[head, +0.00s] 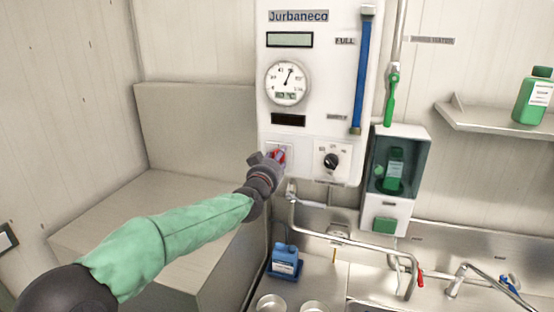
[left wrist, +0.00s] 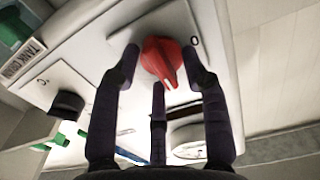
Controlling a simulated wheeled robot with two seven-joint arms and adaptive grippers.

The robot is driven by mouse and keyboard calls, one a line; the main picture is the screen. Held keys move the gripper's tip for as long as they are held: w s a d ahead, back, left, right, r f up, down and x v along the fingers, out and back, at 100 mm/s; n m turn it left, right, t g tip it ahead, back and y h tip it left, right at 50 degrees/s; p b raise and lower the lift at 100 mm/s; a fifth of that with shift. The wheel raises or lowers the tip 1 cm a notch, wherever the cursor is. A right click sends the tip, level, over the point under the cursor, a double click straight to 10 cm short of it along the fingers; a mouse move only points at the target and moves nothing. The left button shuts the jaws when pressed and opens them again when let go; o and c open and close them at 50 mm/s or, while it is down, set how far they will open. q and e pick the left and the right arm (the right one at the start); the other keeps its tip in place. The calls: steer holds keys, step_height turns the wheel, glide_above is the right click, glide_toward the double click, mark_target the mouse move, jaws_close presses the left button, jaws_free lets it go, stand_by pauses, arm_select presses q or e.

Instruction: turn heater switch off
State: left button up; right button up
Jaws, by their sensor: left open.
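The red heater switch (left wrist: 160,60) is a rotary knob on a white square plate (left wrist: 180,22) of the wall unit. Its narrow, pale-marked end points toward the bottom of the left wrist view. An "O" mark sits on the plate to the knob's right there. In the head view the switch (head: 280,154) shows partly behind my left gripper (head: 264,162). My left gripper is open, with its three dark fingers spread around the knob. Gaps show between the fingers and the knob; whether any fingertip touches is unclear. My right gripper is not in view.
The wall unit (head: 345,95) has a round gauge (head: 288,82) above the switch and a black knob (head: 331,161) to its right. A green dispenser (head: 398,165) hangs further right. Pipes (head: 340,239), a sink counter and a blue container (head: 285,260) lie below.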

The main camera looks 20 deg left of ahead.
arm_select(q)
jaws_close()
steer(key=shift+n, duration=0.3)
steer(key=n+b, duration=0.2)
steer(key=n, duration=0.3)
steer(key=n+b, duration=0.3)
steer(key=n, duration=0.3)
steer(key=a+n+b, duration=0.1)
steer(key=n+b, duration=0.2)
steer(key=n, duration=0.3)
steer(key=shift+f, duration=0.15)
steer(key=shift+n, duration=0.3)
stand_by(0.5)
